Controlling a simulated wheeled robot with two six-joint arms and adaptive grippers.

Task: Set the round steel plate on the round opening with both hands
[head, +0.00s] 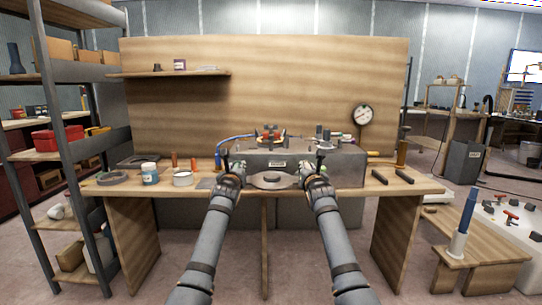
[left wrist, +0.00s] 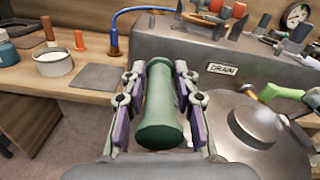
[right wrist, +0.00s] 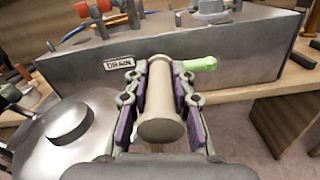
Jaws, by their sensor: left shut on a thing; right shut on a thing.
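The round steel plate (head: 271,181) is held roughly level between my two grippers, in front of the grey tank (head: 346,168) marked DRAIN. It has a raised round centre, seen in the left wrist view (left wrist: 225,145) and the right wrist view (right wrist: 35,150). My left gripper (head: 238,170) is shut on a green handle (left wrist: 160,120) at the plate's left side. My right gripper (head: 308,170) is shut on a cream handle (right wrist: 162,105) at its right side. A light green piece (right wrist: 203,64) shows beside the right handle. I cannot make out the round opening.
Fittings with red parts (head: 270,135) stand on the tank top. A blue can (head: 150,174), a white-filled pot (head: 182,179) and a grey ring (head: 112,178) are on the bench at left. Dark tools (head: 380,177) lie at right.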

